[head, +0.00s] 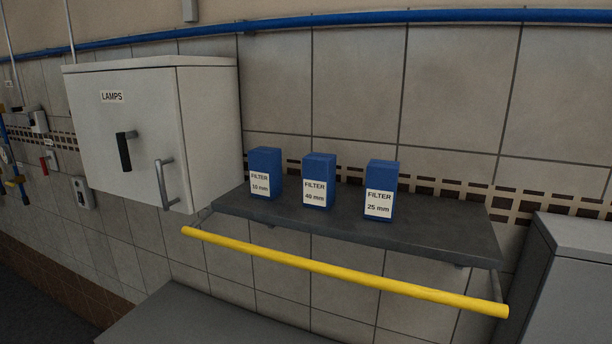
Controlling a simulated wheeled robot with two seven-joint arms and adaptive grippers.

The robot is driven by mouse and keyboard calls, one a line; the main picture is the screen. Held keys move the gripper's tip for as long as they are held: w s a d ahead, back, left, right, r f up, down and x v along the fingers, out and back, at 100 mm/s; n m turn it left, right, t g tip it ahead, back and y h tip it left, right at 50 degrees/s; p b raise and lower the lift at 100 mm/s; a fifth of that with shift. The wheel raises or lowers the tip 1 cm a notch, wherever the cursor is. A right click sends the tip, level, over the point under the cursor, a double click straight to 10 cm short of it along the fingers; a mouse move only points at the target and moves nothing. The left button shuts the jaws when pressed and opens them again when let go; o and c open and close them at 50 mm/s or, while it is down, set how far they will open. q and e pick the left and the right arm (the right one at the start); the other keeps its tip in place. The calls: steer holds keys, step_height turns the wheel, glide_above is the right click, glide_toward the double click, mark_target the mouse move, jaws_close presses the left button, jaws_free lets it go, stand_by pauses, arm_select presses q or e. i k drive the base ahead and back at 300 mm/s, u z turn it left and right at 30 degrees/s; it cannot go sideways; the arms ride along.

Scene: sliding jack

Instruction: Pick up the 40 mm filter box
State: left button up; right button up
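The 40 mm filter box (319,171) is blue with a white label. It stands upright in the middle of three similar boxes on a dark grey wall shelf (440,232). The box to its left is labelled as a filter, and its number looks like 10 mm (265,161). The 25 mm filter box (382,178) stands to its right. There are gaps between the boxes. Neither of my grippers shows in the head view.
A yellow bar (340,271) runs along the front of the shelf, a little below its top. A white cabinet marked LAMPS (120,140) with protruding handles hangs to the left. Grey units stand below (210,318) and at the right (575,275).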

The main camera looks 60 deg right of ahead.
mark_target(319, 170)
steer(key=z, duration=0.5)
steer(key=i, duration=0.75)
steer(key=z, duration=0.8)
